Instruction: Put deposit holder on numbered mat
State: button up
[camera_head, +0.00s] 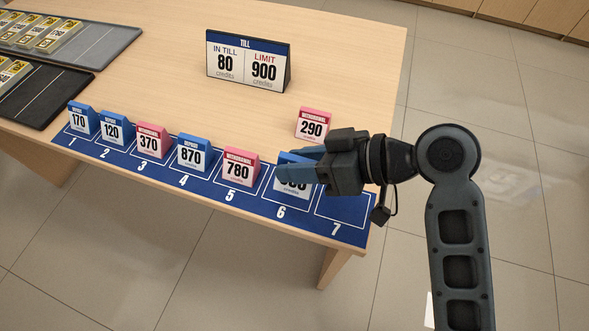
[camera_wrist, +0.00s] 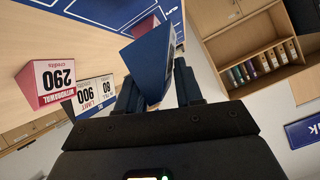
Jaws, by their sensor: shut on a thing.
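The blue deposit holder (camera_head: 294,189) is at square 6 of the numbered mat (camera_head: 343,208), with its number partly covered by my gripper (camera_head: 298,164). My gripper is shut on this holder. The holder's blue side (camera_wrist: 152,62) shows between the fingers in the wrist view. I cannot tell whether its base touches the mat. Squares 1 to 5 hold deposit and withdrawal holders, from the blue 170 (camera_head: 80,118) to the pink 780 (camera_head: 239,168). Square 7 is empty.
A pink 290 withdrawal holder (camera_head: 313,123) stands behind the mat, close to my gripper; it also shows in the wrist view (camera_wrist: 47,82). The till sign (camera_head: 248,61) stands farther back. Trays (camera_head: 112,45) lie at the left.

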jog(key=shift+w+a+f, duration=0.2)
jog(key=shift+w+f, duration=0.15)
jog(key=shift+w, duration=0.1)
jog(key=shift+w+a+f, duration=0.2)
jog(key=shift+w+f, duration=0.15)
jog(key=shift+w, duration=0.1)
jog(key=shift+f, duration=1.9)
jog(key=shift+f, duration=0.1)
jog(key=o, duration=1)
jog(key=shift+o, duration=0.2)
jog(key=v, duration=1.2)
